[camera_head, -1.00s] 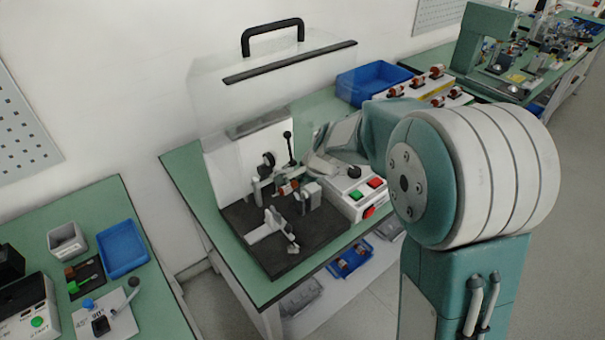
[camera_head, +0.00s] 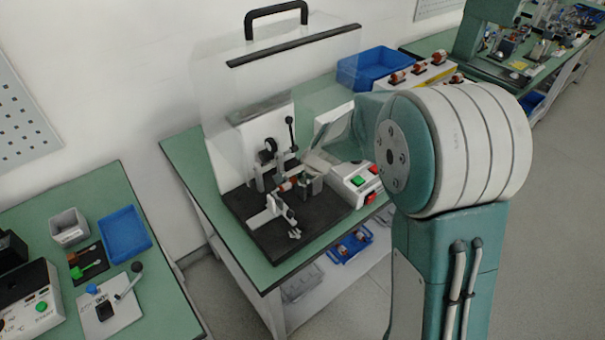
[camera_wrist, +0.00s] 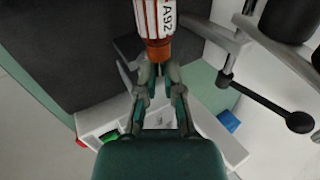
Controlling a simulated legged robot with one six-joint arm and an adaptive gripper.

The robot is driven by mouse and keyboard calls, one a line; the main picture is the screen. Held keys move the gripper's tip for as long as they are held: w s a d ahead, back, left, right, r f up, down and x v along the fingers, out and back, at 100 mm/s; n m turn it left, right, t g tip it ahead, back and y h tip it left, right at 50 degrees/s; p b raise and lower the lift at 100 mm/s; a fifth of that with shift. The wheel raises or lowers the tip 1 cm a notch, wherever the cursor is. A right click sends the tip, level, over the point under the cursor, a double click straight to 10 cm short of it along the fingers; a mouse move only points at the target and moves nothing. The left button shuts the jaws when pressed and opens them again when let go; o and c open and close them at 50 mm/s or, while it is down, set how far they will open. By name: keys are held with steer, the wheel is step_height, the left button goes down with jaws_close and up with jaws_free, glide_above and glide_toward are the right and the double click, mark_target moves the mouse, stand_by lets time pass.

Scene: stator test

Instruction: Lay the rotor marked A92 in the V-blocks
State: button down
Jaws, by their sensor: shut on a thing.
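The rotor marked A92 (camera_wrist: 153,18) is at the top of the wrist view, with a white-and-red striped body and a copper-coloured end. My gripper (camera_wrist: 157,72) is shut on that copper end. The V-blocks look to be among the grey supports (camera_head: 272,205) on this base. They are too small to make out, and I cannot tell whether the rotor touches them.
A clear guard with a black handle (camera_head: 277,12) stands raised over the stand. A black-knobbed lever (camera_head: 290,133) rises behind the rotor. A control box with green and red buttons (camera_head: 352,185) is at the right. A blue bin (camera_head: 375,66) stands behind.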

mark_target(305, 186)
steer(key=shift+d+f, duration=0.15)
steer(key=shift+f, duration=0.5)
steer(key=shift+f, duration=0.3)
steer(key=shift+s+f, duration=0.2)
steer(key=shift+f, duration=0.05)
steer(key=shift+s+d+f, duration=0.2)
steer(key=shift+d+f, duration=0.05)
steer(key=shift+f, duration=0.3)
stand_by(0.7)
steer(key=c, duration=0.6)
jaws_free()
steer(key=shift+o, duration=0.2)
steer(key=shift+d, duration=0.1)
steer(key=shift+w, duration=0.15)
